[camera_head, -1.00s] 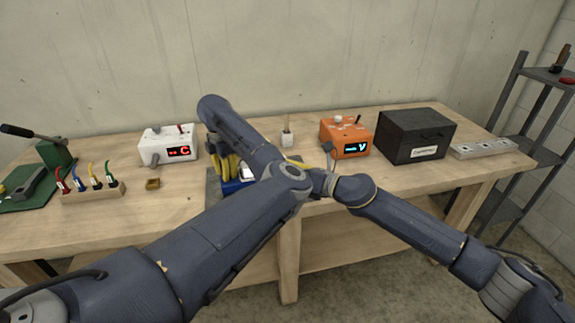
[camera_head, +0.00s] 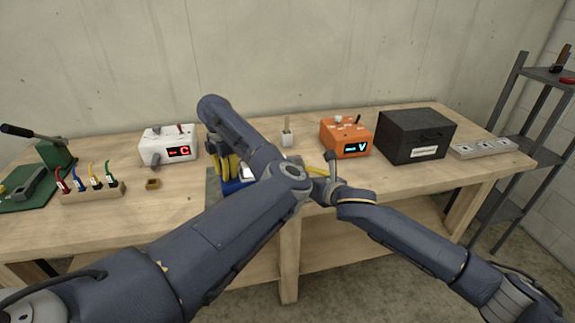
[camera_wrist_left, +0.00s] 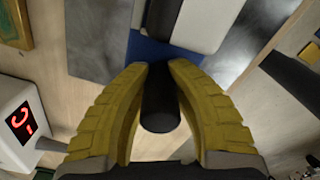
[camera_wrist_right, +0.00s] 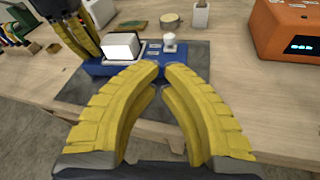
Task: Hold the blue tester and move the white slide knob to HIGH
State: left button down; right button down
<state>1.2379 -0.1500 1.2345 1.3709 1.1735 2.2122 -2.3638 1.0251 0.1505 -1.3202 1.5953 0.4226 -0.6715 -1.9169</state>
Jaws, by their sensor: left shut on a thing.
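The blue tester (camera_head: 231,186) lies on a grey mat on the bench, partly hidden by my left arm in the head view. In the right wrist view, the tester (camera_wrist_right: 100,69) shows a white panel and a white slide knob (camera_wrist_right: 170,42) at its right part. My left gripper (camera_wrist_left: 160,72) is shut on a black cylindrical handle (camera_wrist_left: 160,108) beside the tester's blue body. My right gripper (camera_wrist_right: 158,66) is empty, its fingertips nearly meeting. Its tips appear in front of the tester, below the knob in the picture, apart from it. The knob's scale marks are too small to read.
A white box (camera_head: 168,147) with a red display stands left of the tester. An orange box (camera_head: 345,138) and a black case (camera_head: 415,136) stand to the right. A small white holder (camera_head: 287,140) is behind. Bare bench lies between the tester and orange box.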

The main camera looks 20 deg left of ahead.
jog(key=w+a+f, duration=0.1)
jog(key=w+a, duration=0.1)
jog(key=w+a+f+n, duration=0.1)
jog(key=w+a+f, duration=0.1)
jog(key=w, duration=0.1)
jog(key=w+a+f+n+h, duration=0.1)
jog(key=w+a+f, duration=0.1)
jog(key=a, duration=0.1)
jog(key=shift+w, duration=0.2)
jog(key=shift+w+a+f, duration=0.1)
jog(key=shift+w+a, duration=0.75)
jog(key=shift+a, duration=0.2)
jog(key=shift+a, duration=0.1)
jog(key=shift+w+a+f, duration=0.1)
jog(key=shift+w+a, duration=0.2)
jog(key=shift+a, duration=0.15)
jog(key=shift+w+a, duration=0.25)
jog(key=shift+w, duration=0.45)
jog(key=shift+s, duration=0.1)
